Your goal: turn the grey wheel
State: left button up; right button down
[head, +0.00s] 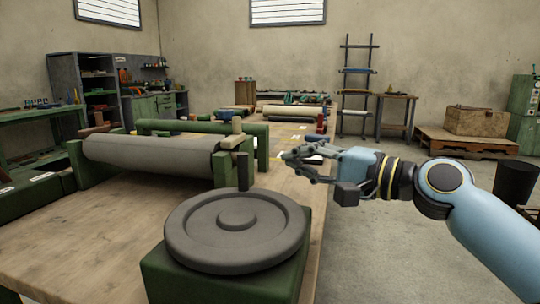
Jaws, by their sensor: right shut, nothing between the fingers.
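The grey wheel (187,231) lies flat on top of a green block (172,279) at the front of the wooden table. It has a raised rim and a round hub in its middle. A short dark upright peg (244,172) shows at its far edge. My right gripper (287,164) comes in from the right and hangs beyond the wheel and to its right, apart from it. Its fingers point left, are shut and hold nothing. My left gripper is not in view.
A grey roll (150,153) in a green frame lies across the wooden table (60,237) behind the wheel. Open concrete floor (385,240) lies right of the table. A dark bin (516,183) stands at the far right.

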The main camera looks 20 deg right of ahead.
send_over(254, 189)
jog(key=d, duration=0.3)
jog(key=shift+s+a, duration=0.2)
jog(key=shift+s, duration=0.15)
jog(key=shift+w+a+p, duration=0.1)
jog(key=shift+p, duration=0.25)
jog(key=shift+w+a+f+n+g+y+b, duration=0.15)
jog(key=shift+w+a+n+g+y+b, duration=0.35)
jog(key=shift+w+a+n+y+b, duration=0.2)
jog(key=shift+w+a+p, duration=0.15)
jog(key=shift+a+p, duration=0.2)
